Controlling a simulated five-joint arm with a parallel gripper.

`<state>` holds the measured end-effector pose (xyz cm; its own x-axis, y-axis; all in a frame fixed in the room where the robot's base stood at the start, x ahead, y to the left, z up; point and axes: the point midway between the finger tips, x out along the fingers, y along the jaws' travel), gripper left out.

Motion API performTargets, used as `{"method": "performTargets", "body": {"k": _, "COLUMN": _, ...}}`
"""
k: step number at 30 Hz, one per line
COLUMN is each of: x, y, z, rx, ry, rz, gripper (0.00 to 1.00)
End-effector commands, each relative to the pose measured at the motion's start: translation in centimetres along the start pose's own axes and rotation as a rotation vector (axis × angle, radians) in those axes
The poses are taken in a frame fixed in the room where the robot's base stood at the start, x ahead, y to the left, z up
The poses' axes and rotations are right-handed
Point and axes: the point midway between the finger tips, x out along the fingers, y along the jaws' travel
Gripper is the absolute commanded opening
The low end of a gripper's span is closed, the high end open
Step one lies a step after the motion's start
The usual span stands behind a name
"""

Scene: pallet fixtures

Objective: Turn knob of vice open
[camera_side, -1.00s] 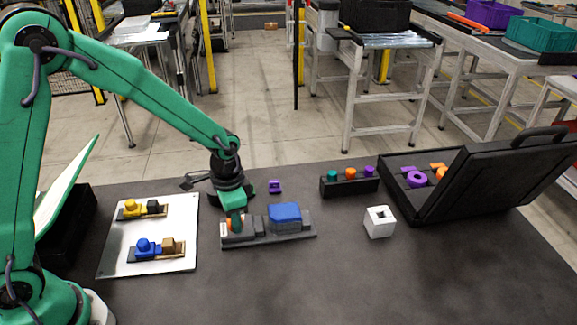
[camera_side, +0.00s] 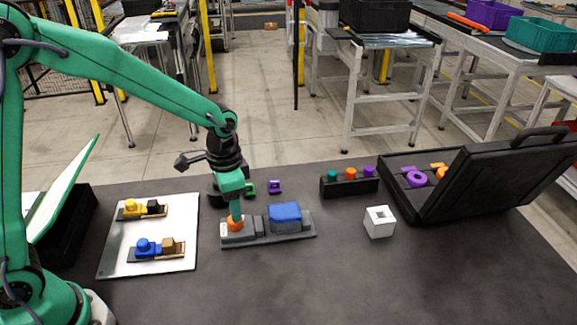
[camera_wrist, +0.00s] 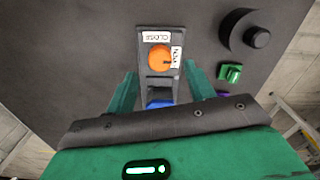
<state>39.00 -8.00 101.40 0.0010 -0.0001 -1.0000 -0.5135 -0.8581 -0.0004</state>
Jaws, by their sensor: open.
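The vice (camera_side: 268,236) is a grey fixture on the dark table, with a blue block (camera_side: 285,213) in its right part. Its orange knob (camera_side: 235,224) is at the left end, and the knob also shows in the wrist view (camera_wrist: 159,58) with a dark pointer mark on its right side. White labels lie beside the knob; one reads "CLOSE" (camera_wrist: 157,36). My gripper (camera_side: 235,212) points down above the knob in the side view. In the wrist view its two green fingers (camera_wrist: 160,88) are apart, one on each side of the vice, with nothing between them held.
A white plate (camera_side: 118,245) with yellow and blue fixtures lies left. Green (camera_side: 249,188) and purple (camera_side: 274,187) pieces stand behind the vice. A black holder with knobs (camera_side: 350,187), a white cube (camera_side: 379,222) and an open black case (camera_side: 470,185) are right. The front table is clear.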

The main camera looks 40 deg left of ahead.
Motion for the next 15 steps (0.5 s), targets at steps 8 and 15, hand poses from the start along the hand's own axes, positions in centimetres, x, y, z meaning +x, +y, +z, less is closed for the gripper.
{"method": "performTargets", "body": {"k": 8, "x": -2.7, "y": 0.0, "z": 0.0, "rx": 0.000, "ry": 0.001, "rz": 0.000, "gripper": 0.53}}
{"method": "performTargets", "body": {"k": 15, "x": -3.0, "y": 0.0, "z": 0.0, "rx": 0.000, "ry": 0.000, "rz": 0.000, "gripper": 0.53}}
